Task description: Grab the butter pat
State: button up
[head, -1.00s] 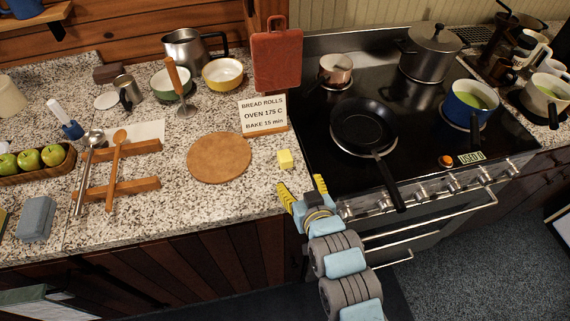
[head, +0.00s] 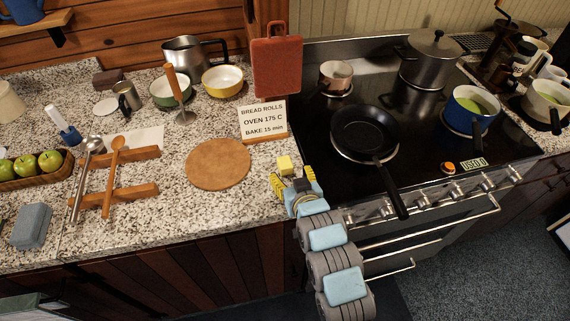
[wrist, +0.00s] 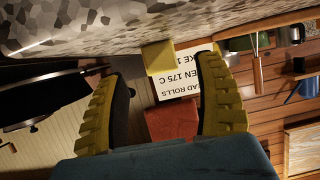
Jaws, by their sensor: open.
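The butter pat (head: 284,164) is a small yellow block on the granite counter, right of the round wooden board and near the stove's left edge. In the wrist view the butter pat (wrist: 158,58) shows at the upper middle, in front of the recipe card, beyond and between the fingertips. My gripper (head: 291,182) is open just in front of the butter pat, low over the counter. Its yellow ridged fingers (wrist: 165,85) stand wide apart with nothing between them. The fingers appear not to touch the butter pat.
The round wooden board (head: 218,164) lies to the left. The recipe card (head: 263,120) stands behind the butter pat, with a red board (head: 277,60) behind it. The stove (head: 430,165) with a black pan (head: 365,132) is to the right.

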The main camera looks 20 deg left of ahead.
aim_at(288, 170)
jog(key=shift+p+x, duration=0.5)
jog(key=shift+x, duration=0.45)
jog(key=shift+p+x, duration=0.4)
jog(key=shift+x, duration=1.2)
grip_shut()
